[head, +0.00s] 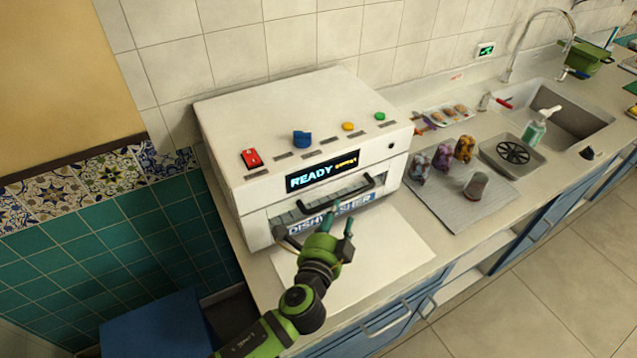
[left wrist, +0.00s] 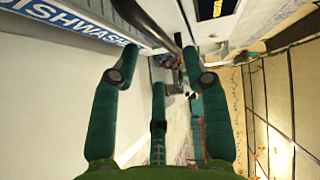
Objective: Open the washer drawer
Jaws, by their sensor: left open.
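The white countertop dishwasher (head: 300,120) stands on the counter, its display reading READY. Its front has a drawer labelled DISHWASHER (head: 318,214), with a black bar handle (head: 352,190) above the label. The drawer looks shut. My left gripper (head: 342,216) is open and empty, just in front of the label and below the handle. In the left wrist view, the green fingers of my left gripper (left wrist: 157,62) are spread, with the dark handle bar (left wrist: 144,22) beyond and near the left fingertip. I cannot tell whether they touch. My right gripper is not in view.
A white board (head: 400,258) lies bare in front of the dishwasher. To the right are a grey mat (head: 486,208) with several small items, a tray of food (head: 447,116) and the sink (head: 575,108). The dishwasher's top carries a red switch (head: 251,158) and coloured knobs.

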